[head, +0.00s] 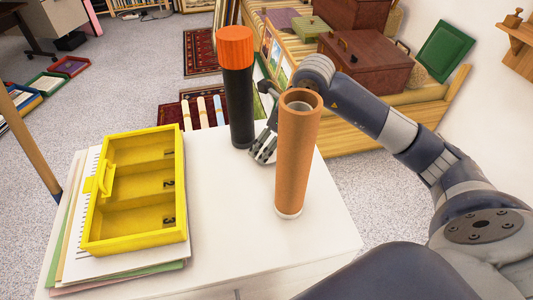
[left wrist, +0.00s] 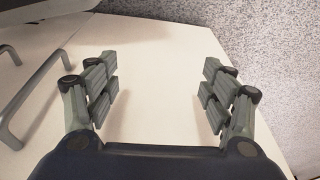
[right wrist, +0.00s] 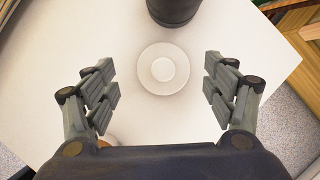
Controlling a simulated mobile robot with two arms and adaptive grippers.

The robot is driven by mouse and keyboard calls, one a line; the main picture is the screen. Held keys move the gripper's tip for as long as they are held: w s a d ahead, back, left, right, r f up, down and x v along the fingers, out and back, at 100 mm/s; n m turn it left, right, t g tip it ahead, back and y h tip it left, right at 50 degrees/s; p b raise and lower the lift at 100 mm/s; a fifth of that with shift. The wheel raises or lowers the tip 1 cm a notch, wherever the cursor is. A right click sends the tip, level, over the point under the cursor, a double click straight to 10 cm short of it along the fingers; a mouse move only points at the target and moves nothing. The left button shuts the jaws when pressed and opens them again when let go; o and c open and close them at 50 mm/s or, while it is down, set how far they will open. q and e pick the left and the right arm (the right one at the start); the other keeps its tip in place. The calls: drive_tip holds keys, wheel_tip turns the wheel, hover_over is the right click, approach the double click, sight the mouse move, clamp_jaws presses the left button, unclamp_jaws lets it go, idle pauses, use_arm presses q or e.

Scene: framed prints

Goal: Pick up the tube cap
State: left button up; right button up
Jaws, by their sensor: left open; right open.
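A white round cap (right wrist: 164,69) lies flat on the white table, between and slightly ahead of the open fingers of my right gripper (right wrist: 160,90) in the right wrist view. The fingers do not touch it. In the head view my right gripper (head: 263,150) is partly hidden behind an open-topped brown tube (head: 297,155) standing upright; the white cap is hidden there. A black tube (head: 240,105) with an orange cap (head: 235,47) stands upright beyond. My left gripper (left wrist: 160,88) is open and empty in the left wrist view, and out of the head view.
A yellow three-compartment tray (head: 135,239) sits on papers at the table's left. The white table (head: 225,215) is clear between tray and tubes. The black tube's base (right wrist: 172,10) is close beyond the white cap. Wooden shelving with boxes (head: 365,62) stands behind.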

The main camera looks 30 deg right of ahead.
sight(266, 145)
drive_tip(key=x, duration=0.3)
drive_tip(key=shift+w+d+f, duration=0.1)
drive_tip(key=shift+w+f, duration=0.1)
drive_tip(key=shift+f, duration=0.1)
use_arm(q)
drive_tip(key=shift+w+r, duration=0.2)
drive_tip(key=shift+r, duration=0.6)
use_arm(e)
drive_tip(key=c, duration=0.9)
drive_tip(key=shift+d+r, duration=0.1)
drive_tip(key=shift+r, duration=0.1)
